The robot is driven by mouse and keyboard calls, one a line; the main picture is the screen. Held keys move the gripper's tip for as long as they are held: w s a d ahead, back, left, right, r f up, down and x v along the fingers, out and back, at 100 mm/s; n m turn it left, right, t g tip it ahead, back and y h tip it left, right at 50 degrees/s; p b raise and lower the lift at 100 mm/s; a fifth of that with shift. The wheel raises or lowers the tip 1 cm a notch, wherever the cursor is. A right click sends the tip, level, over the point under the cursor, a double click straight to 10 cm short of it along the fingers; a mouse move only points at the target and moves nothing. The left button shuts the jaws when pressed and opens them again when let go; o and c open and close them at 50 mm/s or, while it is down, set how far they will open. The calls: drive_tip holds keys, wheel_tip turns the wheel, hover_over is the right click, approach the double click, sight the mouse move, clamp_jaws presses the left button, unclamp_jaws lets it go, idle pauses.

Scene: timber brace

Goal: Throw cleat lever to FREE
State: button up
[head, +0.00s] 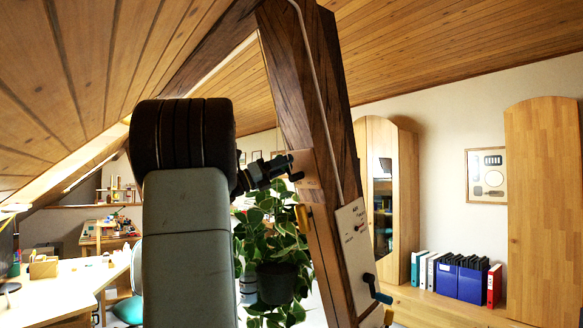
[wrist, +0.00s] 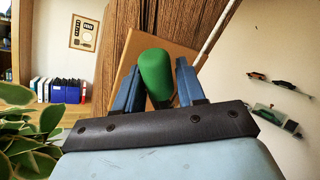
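In the head view my gripper (head: 291,168) is beside a small wooden plate (head: 307,184) on the slanting dark timber brace (head: 300,90). In the wrist view my gripper's blue fingers (wrist: 158,84) stand apart, with a rounded green handle (wrist: 157,72) between them; firm contact on both sides does not show. A wooden plate (wrist: 185,49) is behind the handle. The head view does not show the green handle clearly. Lower on the brace is a pale panel (head: 352,240) with a dark lever (head: 375,290) at its lower end. Small markings are unreadable, so the cleat lever's setting cannot be told.
A potted plant (head: 277,282) hangs close below my gripper, and its leaves show in the wrist view (wrist: 25,140). A thin pale cord or rod (head: 318,90) runs along the brace. The sloped wooden ceiling (head: 450,40) is overhead. Binders (head: 460,279) stand at right.

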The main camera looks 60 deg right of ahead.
drive_tip(key=shift+w+a, duration=0.1)
drive_tip(key=shift+w, duration=0.05)
drive_tip(key=v, duration=1.3)
drive_tip(key=shift+w+a+f, duration=0.2)
drive_tip(key=shift+w, duration=0.1)
drive_tip(key=s+a+f+m+t+y, duration=0.2)
drive_tip(key=s+a+f+t+y, duration=0.1)
drive_tip(key=a+f+t, duration=0.4)
drive_tip(key=s+a+f+m+t+y, duration=0.25)
drive_tip(key=a+f+t, duration=0.3)
drive_tip(key=f, duration=0.35)
drive_tip(key=s+a+f+m+t+y, duration=0.1)
drive_tip(key=a+f+m+t+y, duration=0.2)
drive_tip(key=a, duration=0.7)
drive_tip(key=s+a+f+m+t+y, duration=0.2)
drive_tip(key=a+f+m+y, duration=0.1)
drive_tip(key=a, duration=0.6)
drive_tip(key=s+a+f+m+t+y, duration=0.2)
drive_tip(key=a+f+m+t+y, duration=0.1)
drive_tip(key=a, duration=0.7)
drive_tip(key=shift+s+a+f+m+t+y, duration=0.2)
drive_tip(key=shift+a+f+m+t+y, duration=0.15)
drive_tip(key=shift+f+m+y, duration=0.35)
drive_tip(key=shift+r, duration=0.2)
